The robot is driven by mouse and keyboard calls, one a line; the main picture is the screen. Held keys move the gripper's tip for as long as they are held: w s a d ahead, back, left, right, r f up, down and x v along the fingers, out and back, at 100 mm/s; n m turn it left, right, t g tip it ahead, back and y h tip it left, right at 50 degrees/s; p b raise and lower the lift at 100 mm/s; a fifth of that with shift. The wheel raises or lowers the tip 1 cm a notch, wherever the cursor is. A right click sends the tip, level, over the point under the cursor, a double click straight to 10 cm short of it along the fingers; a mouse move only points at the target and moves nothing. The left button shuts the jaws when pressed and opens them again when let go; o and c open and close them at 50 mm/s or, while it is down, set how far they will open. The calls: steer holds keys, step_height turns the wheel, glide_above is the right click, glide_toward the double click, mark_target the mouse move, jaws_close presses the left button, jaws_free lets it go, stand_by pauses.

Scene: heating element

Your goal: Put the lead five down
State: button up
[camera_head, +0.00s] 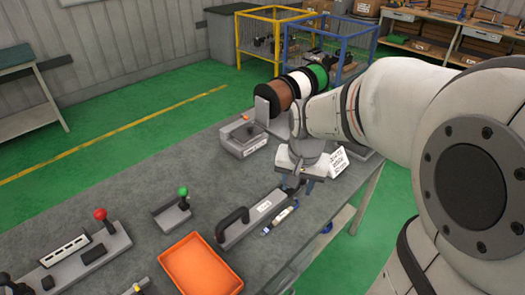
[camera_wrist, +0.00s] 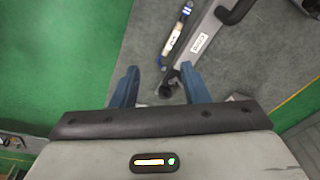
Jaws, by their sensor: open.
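A short white-bodied lead with blue ends (camera_head: 280,219) lies on the grey table, beside a grey bar with a black handle (camera_head: 250,216); I take it for lead five, but its label is too small to read. In the wrist view the lead (camera_wrist: 175,37) lies beyond my fingertips, left of the labelled grey bar (camera_wrist: 199,42). My gripper (camera_wrist: 160,78) is open, its two blue fingers apart, with nothing held. The bar's dark end shows between the fingers; I cannot tell the height gap. In the head view my gripper (camera_head: 298,186) is above the bar's far end.
An orange tray (camera_head: 198,290) stands at the front of the table. A green-knobbed fixture (camera_head: 172,214), a red-knobbed fixture (camera_head: 108,242) and a grey block (camera_head: 243,137) stand on the left and back. Brown, white and green spools (camera_head: 298,84) stand at the back, near a white sign (camera_head: 338,162).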

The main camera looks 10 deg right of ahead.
mark_target(291, 207)
steer(key=w+f+m, duration=0.2)
steer(key=w+f, duration=0.1)
steer(key=f, duration=0.1)
steer(key=w+d+f+m+g, duration=0.1)
steer(key=w+f, duration=0.3)
steer(key=w+d+f+m, duration=0.1)
steer(key=w+f+m, duration=0.1)
steer(key=w+f, duration=0.1)
steer(key=shift+w+d+f+m+g, duration=0.1)
steer(key=shift+w+f+m+g, duration=0.1)
steer(key=shift+f, duration=0.2)
steer(key=shift+w+d+f+m+g, duration=0.1)
steer(key=shift+w+f+g, duration=0.1)
steer(key=shift+f, duration=0.8)
steer(key=shift+s+f+p, duration=0.15)
steer(key=shift+f+p, duration=0.3)
steer(key=shift+f, duration=1.3)
steer(key=shift+s+f+p, duration=0.15)
steer(key=shift+f+p, duration=0.3)
steer(key=shift+f, duration=1.3)
steer(key=shift+c, duration=0.5)
jaws_close()
